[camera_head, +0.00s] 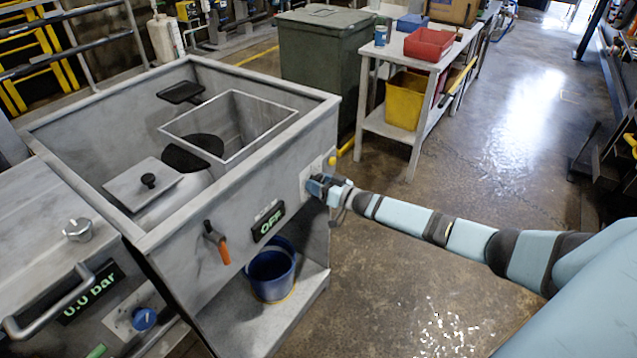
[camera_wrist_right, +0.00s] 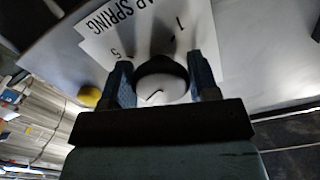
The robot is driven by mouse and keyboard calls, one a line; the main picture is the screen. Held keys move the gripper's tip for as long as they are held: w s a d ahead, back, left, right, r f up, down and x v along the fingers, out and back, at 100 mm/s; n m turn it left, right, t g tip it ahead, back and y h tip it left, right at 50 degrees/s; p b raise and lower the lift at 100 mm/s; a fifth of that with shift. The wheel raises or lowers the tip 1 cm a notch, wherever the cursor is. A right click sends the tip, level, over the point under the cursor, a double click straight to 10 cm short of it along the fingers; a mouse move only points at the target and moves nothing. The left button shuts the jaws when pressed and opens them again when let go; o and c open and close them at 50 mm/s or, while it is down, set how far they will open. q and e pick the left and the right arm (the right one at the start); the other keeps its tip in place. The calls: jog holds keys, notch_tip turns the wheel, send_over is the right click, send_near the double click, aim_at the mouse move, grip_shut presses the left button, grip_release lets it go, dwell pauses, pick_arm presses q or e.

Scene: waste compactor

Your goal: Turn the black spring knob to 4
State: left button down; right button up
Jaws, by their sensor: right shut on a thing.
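The black spring knob (camera_wrist_right: 163,67) sits on the compactor's front panel, with a pale round face and a thin dark mark on it. A white label plate (camera_wrist_right: 140,30) behind it reads "AP SPRING" in part, with a 1 and a 5 legible. Other numbers, including any 4, are hidden or too unclear to read. My right gripper (camera_head: 323,187) reaches the panel's right end from the right. In the right wrist view its two fingers stand on either side of the knob, shut on it. In the head view the gripper hides the knob. My left gripper is not in view.
Left of the gripper are an "OFF" display (camera_head: 268,223) and an orange-handled lever (camera_head: 217,243). A yellow button (camera_head: 332,161) is just above the gripper. A blue bucket (camera_head: 271,275) stands on the lower shelf. The floor to the right is open.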

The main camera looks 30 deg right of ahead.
jog(key=shift+m, duration=0.6)
jog(key=o, duration=0.9)
jog(key=v, duration=1.3)
jog(key=shift+s, duration=0.4)
jog(key=shift+d, duration=0.15)
